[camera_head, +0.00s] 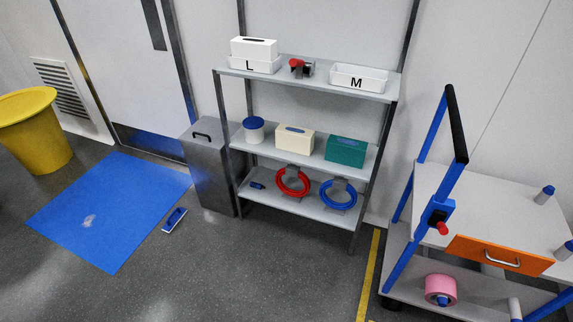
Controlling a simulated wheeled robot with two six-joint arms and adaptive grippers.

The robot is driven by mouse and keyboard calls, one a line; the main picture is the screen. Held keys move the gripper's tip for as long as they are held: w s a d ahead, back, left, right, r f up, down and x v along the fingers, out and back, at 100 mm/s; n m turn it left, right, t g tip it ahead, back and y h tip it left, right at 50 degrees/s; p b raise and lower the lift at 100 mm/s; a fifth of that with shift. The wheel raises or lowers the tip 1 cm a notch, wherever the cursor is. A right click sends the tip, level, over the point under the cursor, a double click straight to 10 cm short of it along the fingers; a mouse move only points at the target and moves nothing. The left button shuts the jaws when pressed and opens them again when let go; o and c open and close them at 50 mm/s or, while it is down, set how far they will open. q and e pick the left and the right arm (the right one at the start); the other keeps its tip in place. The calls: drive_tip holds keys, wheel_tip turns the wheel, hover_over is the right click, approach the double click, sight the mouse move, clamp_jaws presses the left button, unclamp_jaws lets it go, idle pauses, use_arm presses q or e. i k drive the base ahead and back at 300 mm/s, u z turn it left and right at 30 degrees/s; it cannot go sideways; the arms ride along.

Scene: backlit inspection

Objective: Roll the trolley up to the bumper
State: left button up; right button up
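The trolley (478,205) stands at the right, cut off by the right and bottom edges. It has a grey top, a lower deck, blue posts and a tall handle bar with a black grip (456,125). A small blue box with a red knob (443,229) sits on one post. An orange drawer front (500,255) with a metal pull is under the top. A pink roll (441,290) lies on the lower deck. I cannot make out a bumper. Neither of my grippers is in view.
A shelf rack (298,157) with boxes, bins and rings stands against the wall, left of the trolley. A yellow floor line (368,275) runs between them. A grey bin (208,170), blue mat (110,208), small blue object (174,220) and yellow tub (38,135) are further left. The front floor is clear.

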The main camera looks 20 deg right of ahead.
sight(525, 218)
drive_tip(key=z, duration=1.2)
drive_tip(key=i, duration=0.9)
drive_tip(key=z, duration=1.75)
